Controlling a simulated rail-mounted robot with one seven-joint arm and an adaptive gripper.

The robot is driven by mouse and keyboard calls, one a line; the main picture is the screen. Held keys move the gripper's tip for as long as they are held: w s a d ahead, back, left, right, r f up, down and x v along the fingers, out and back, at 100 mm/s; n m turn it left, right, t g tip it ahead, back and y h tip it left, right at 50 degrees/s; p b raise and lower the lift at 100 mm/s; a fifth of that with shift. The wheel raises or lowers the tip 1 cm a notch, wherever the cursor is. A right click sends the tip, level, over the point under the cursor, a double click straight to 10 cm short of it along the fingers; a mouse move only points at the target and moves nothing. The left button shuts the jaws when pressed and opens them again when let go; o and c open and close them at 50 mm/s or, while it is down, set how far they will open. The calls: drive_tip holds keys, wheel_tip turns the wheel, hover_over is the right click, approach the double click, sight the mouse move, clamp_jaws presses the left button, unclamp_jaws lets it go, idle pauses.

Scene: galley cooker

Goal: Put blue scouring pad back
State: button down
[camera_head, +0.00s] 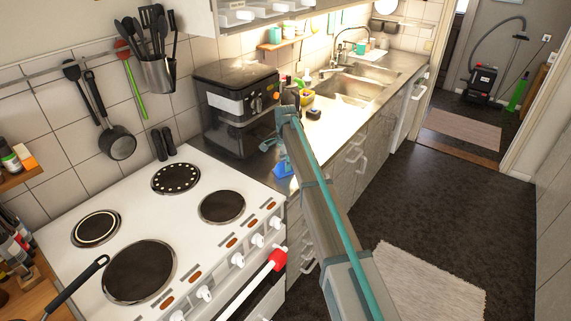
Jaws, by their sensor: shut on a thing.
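My gripper (283,158) hangs from the end of my grey and teal arm, beside the front right of the black oven-like appliance. It is shut on the blue scouring pad (283,171), which shows as a small blue patch below the fingers. The pad is over the narrow counter strip between the white cooker and the drawers. Whether it touches the counter I cannot tell. My arm hides part of the counter front and the drawers.
The black appliance (237,108) stands left of my gripper. The white cooker (165,225) is at front left, with a pan handle (76,284) over its edge. Bottles and a yellow container (307,99) stand on the counter before the sink (352,88). A dark item (314,113) lies nearby.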

drive_tip(key=shift+f, duration=0.15)
drive_tip(key=c, duration=0.9)
unclamp_jaws()
wheel_tip(320, 180, up, 12)
drive_tip(key=b, duration=0.3)
drive_tip(key=shift+r, duration=0.2)
